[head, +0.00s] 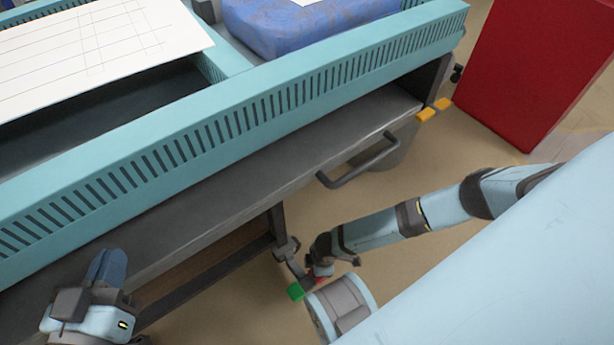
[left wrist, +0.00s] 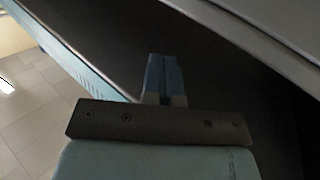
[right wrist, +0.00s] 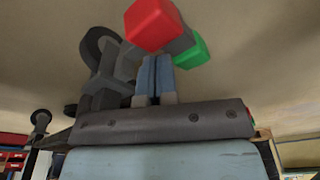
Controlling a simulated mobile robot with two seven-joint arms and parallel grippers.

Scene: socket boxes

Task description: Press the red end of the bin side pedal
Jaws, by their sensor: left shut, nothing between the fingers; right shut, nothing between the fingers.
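The side pedal shows low in the middle of the head view, with a red end (head: 321,271) and a green end (head: 295,291). In the right wrist view the red end (right wrist: 152,24) and green end (right wrist: 190,50) are joined by a grey bar. My right gripper (right wrist: 156,58) is shut and empty, its blue fingertips close to the pedal. I cannot tell whether they touch it. In the head view my arm partly hides the red end. My left gripper (head: 110,258) is shut and empty beside the bin's long side, away from the pedal; its fingertips show in the left wrist view (left wrist: 164,58).
The bin's teal slotted rail (head: 240,115) runs across the head view. A dark handle (head: 360,162) sticks out from its side, with orange tabs (head: 434,110) at the corner. A blue bag (head: 290,28) lies on top. A red box (head: 535,70) stands at right; tan floor is open between.

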